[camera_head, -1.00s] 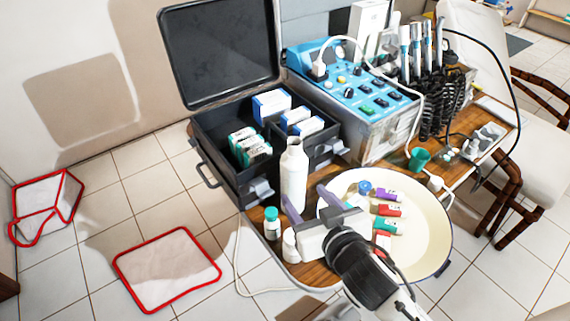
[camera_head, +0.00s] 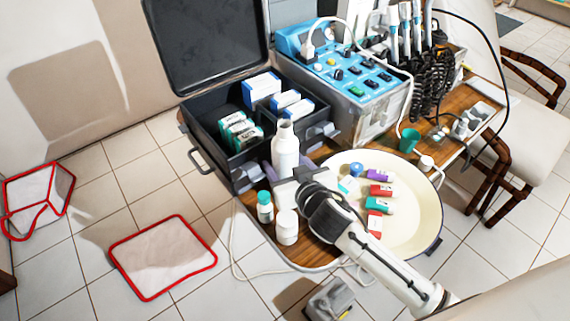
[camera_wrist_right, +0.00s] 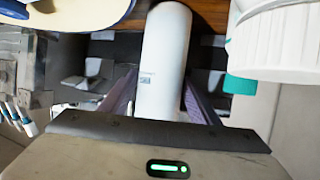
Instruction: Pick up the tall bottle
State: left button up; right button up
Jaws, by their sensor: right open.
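The tall white bottle (camera_head: 285,150) stands upright on the wooden table, in front of the black case and left of the cream tray. In the wrist view, the bottle (camera_wrist_right: 165,45) runs between the two purple fingers of my right gripper (camera_wrist_right: 160,95). My left gripper is not in view.
A teal-capped bottle (camera_head: 265,208) and a white jar (camera_head: 287,227) stand close to my gripper on its left. The round tray (camera_head: 425,200) with several small coloured items lies under my arm. The open case (camera_head: 228,180) and blue device (camera_head: 350,75) stand behind.

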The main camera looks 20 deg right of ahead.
jog(key=c, duration=1)
jog(key=shift+r, duration=0.15)
